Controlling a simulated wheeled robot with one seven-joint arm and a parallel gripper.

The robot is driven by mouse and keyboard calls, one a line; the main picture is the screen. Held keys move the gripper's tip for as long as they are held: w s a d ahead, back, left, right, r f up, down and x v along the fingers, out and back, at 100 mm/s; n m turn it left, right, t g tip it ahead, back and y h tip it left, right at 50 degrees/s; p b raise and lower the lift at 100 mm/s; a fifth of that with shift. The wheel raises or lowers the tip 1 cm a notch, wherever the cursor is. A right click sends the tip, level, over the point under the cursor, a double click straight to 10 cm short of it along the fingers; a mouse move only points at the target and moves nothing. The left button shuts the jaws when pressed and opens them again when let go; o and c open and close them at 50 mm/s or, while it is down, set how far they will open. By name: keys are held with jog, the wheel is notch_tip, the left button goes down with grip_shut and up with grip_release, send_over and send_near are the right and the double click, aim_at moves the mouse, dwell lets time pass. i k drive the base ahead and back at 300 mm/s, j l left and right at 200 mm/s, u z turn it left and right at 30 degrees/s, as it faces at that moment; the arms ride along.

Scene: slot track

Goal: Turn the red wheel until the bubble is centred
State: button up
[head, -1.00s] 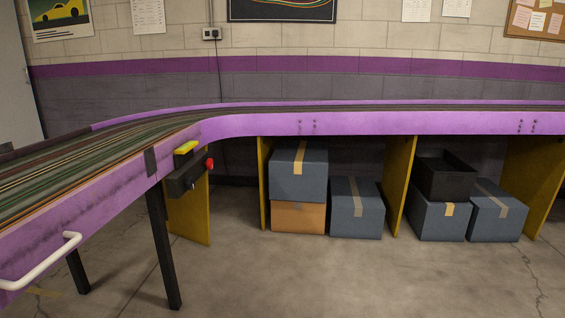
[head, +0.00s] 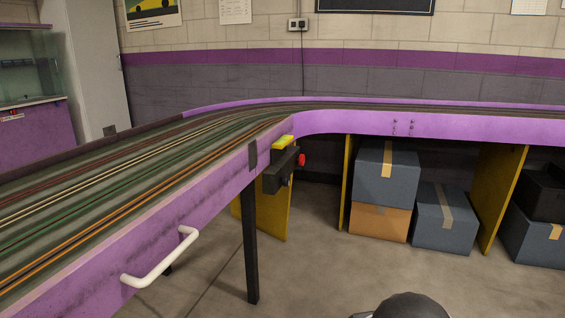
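A small red wheel (head: 301,160) sits on the right side of a black box (head: 280,172) mounted at the outer edge of the purple track table, by the bend. A yellow piece (head: 282,141) lies on top of the box; it may be the level, but no bubble can be made out at this distance. My gripper is not in view. A dark rounded shape at the bottom edge looks like part of my own arm, well short of the wheel.
The slot track (head: 130,170) runs along the left and bends right at the back. A white handle (head: 165,262) sticks out from its side. A black leg (head: 250,245) stands below. Boxes (head: 445,217) sit under the far section. The concrete floor in front is clear.

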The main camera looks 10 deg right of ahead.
aim_at(301, 159)
jog(key=i+l+z, duration=0.1)
jog(key=i+l, duration=0.6)
jog(key=i, duration=0.25)
jog(key=i+l+z, duration=0.15)
jog(key=i+l, duration=0.2)
jog(key=i, duration=0.15)
